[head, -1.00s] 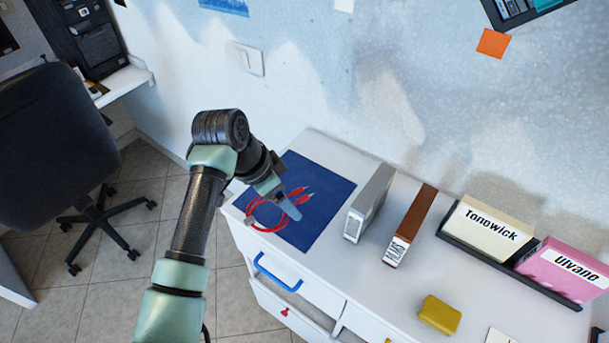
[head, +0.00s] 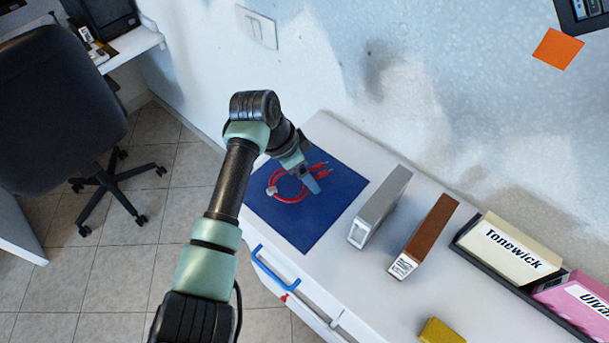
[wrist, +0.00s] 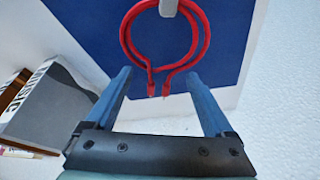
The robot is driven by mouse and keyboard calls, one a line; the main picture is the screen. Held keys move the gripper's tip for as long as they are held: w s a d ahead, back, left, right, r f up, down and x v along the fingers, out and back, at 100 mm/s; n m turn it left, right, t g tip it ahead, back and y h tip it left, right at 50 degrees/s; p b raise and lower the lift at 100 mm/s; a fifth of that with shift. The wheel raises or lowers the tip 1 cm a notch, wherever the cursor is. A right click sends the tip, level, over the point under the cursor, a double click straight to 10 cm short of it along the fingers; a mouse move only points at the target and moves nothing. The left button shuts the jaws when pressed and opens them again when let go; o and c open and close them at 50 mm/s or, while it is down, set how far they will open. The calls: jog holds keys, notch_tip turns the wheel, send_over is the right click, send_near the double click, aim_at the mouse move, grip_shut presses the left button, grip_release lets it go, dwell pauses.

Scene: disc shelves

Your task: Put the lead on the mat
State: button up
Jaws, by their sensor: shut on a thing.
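The lead (head: 292,201) is a red coiled cable with a grey tie and red plug ends. It lies over the dark blue mat (head: 310,228) in the head view; I cannot tell whether it touches the mat. My gripper (head: 311,184) points down over the mat and is shut on the lead. In the wrist view, the lead's coil (wrist: 204,42) is at the tips of the blue fingers (wrist: 159,75), its two ends between them, with the mat (wrist: 238,22) behind. Part of the lead is hidden by a finger in the head view.
A grey box (head: 380,208) and a brown box (head: 424,236) stand right of the mat. Farther right are a cream box labelled Tonowick (head: 508,248), a pink box (head: 580,302) and a yellow block (head: 440,331). The cabinet has a blue handle (head: 272,272) at its front.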

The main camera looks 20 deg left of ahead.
aim_at(286, 182)
jog(key=shift+f, duration=1.3)
jog(key=shift+f, duration=0.1)
jog(key=o, duration=1.1)
jog(key=p+v, duration=0.1)
jog(key=v, duration=1.1)
